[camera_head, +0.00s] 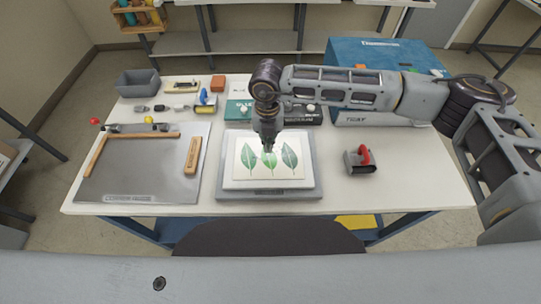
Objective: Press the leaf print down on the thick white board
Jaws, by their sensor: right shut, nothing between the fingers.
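The leaf print (243,174) shows several green leaves on a pale sheet. It lies on the thick white board, whose edge (268,187) shows just below the print, on a grey base (225,191) at the table's middle front. My right gripper (269,149) is shut and empty. It points down over the upper middle of the print, in front of the middle leaf. I cannot tell whether its tips touch the print. My left gripper is not in view.
A dark mat (140,170) with wooden strips lies to the left. A red-handled tool (358,160) stands to the right. A blue box (375,55), a teal box (237,111) and a grey bin (138,82) stand behind.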

